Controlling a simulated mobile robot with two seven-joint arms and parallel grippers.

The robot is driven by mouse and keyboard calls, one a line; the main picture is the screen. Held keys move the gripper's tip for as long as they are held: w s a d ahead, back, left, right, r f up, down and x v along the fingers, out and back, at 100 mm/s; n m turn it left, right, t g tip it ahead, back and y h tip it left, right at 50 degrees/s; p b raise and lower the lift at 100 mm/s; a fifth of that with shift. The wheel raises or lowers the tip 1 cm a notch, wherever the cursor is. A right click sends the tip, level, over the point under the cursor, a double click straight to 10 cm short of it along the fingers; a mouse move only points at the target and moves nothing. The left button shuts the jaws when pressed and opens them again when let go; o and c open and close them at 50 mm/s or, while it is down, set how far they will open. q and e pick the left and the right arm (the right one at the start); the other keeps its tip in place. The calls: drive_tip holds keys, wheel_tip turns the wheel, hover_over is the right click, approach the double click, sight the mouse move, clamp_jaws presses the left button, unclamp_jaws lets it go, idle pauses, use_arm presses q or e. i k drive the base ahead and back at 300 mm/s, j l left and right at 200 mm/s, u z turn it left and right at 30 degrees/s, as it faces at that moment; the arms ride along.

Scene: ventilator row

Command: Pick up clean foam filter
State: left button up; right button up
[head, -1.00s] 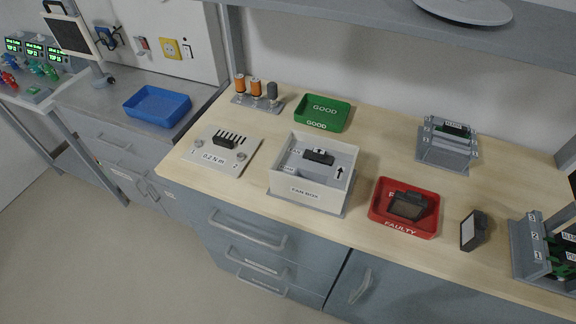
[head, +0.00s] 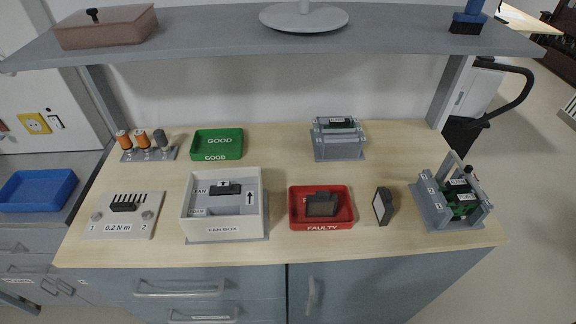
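A dark-framed block with a pale front face (head: 383,205) stands upright on the wooden bench, just right of the red FAULTY tray (head: 322,226). It looks like the clean foam filter, though I cannot read a label on it. A similar dark block with a brownish-grey face (head: 321,205) leans inside the red tray. The white FAN BOX (head: 224,233) stands left of the tray, with a dark part and arrow labels inside. Neither of my grippers is in view.
A green GOOD tray (head: 217,155) is empty at the back. A grey slotted holder (head: 339,146) and a grey rack with green boards (head: 456,204) stand to the right. A torque plate (head: 124,227) is at left. A shelf (head: 200,38) overhangs the bench.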

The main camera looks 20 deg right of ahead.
sight(383, 209)
drive_tip(key=z, duration=1.45)
